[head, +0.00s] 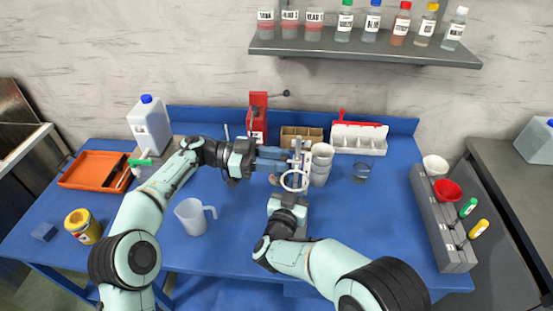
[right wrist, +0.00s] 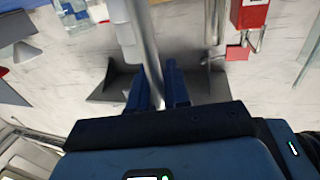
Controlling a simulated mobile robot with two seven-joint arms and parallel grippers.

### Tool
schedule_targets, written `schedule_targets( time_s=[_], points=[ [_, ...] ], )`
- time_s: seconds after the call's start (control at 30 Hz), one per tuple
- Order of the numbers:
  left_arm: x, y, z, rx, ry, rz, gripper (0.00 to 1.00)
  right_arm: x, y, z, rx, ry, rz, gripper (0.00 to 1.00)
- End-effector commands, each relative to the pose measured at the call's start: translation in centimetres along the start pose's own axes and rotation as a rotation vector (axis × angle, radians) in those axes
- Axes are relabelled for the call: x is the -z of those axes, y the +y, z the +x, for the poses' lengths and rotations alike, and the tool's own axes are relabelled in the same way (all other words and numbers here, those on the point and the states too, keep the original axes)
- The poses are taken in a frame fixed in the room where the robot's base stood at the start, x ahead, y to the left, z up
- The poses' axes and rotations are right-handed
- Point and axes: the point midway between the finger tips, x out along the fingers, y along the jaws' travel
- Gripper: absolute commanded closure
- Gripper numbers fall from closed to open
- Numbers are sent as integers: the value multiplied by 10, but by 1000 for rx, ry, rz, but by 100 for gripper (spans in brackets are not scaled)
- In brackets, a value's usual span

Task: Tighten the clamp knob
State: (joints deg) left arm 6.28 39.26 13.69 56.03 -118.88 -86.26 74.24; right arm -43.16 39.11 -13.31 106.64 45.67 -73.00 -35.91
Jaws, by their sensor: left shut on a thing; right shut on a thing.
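A slim upright metal rod (head: 298,153) stands near the middle of the blue table; it also shows in the right wrist view (right wrist: 150,50). My right gripper (right wrist: 157,88) is shut on this rod, its blue fingers on either side. My left gripper (head: 279,158) reaches in from the left, its blue fingers pointing right at the clamp area beside the rod. It is shut on what appears to be the clamp knob, which its fingers mostly hide. A white tube loop (head: 294,181) hangs at the rod, above my right wrist.
A red stand (head: 258,116) rises behind. A jug (head: 194,216) stands at left. A grey rack (head: 430,215) stands at right. Table space between beaker and rack is clear.

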Motion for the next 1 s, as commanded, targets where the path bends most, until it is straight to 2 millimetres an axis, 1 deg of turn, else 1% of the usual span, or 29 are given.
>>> schedule_targets(
  time_s=[0.27,1.0],
  points=[
    [-1,-1,0,2,-4,187,100,1,0,0,-1,2,1,100],
    [0,-2,0,2,-4,888,100,1,0,0,-1,2,1,100]
  ],
)
